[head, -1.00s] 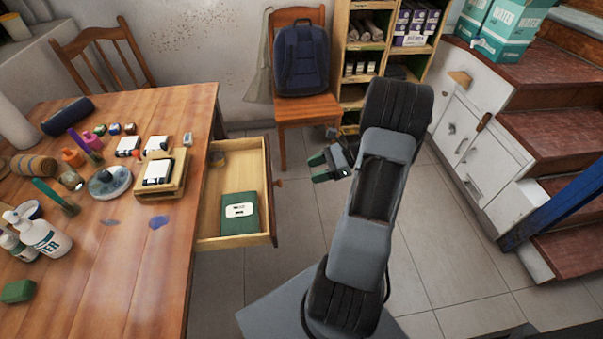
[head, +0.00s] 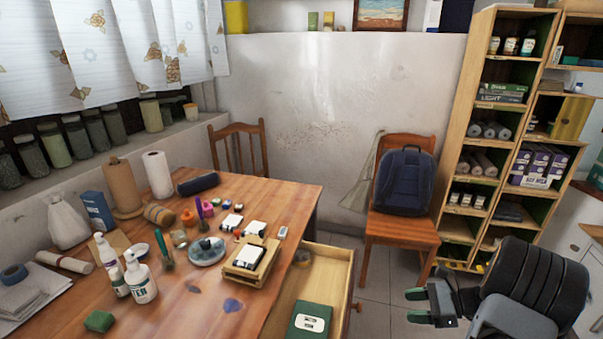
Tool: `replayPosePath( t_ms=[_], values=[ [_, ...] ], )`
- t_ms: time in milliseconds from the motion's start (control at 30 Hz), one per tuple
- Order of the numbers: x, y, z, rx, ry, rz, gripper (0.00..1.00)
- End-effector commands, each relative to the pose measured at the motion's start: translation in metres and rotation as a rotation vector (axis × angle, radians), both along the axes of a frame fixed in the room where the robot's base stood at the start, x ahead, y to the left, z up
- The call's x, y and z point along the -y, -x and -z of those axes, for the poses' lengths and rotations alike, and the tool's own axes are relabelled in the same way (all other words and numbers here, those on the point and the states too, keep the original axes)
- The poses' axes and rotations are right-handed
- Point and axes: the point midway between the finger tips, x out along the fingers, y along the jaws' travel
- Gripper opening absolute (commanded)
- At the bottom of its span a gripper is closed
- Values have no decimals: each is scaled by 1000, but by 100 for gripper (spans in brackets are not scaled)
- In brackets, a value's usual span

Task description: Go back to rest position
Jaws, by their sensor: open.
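My gripper (head: 417,305) shows at the lower right in the head view. Its two green-tipped fingers are apart with nothing between them. It is in the air to the right of the open drawer (head: 343,262) and in front of the wooden chair (head: 402,232). My dark and grey arm link is just right of it, cut off by the picture's lower edge.
The wooden table (head: 215,318) on the left carries bottles, paper rolls and small items. Its drawer is pulled out with a green box (head: 309,321) inside. A blue backpack (head: 404,180) sits on the chair. A shelf (head: 484,60) stands at the right. Some tiled floor (head: 372,318) is clear.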

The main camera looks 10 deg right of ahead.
Motion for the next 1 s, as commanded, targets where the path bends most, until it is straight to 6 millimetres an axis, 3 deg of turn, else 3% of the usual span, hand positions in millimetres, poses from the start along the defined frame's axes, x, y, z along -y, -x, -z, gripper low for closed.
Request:
replayPosePath(
  t_ms=[167,267,467,700,800,1000],
  values=[
    [-6,29,29,5,183,-137,56],
    [-23,46,10,42,376,-335,56],
    [-64,62,-57,197,751,-790,56],
    [-119,70,-160,501,1169,-1301,56],
    [-142,74,-196,621,1288,-1422,56],
    [-181,81,-250,817,1410,-1523,56]
  ],
)
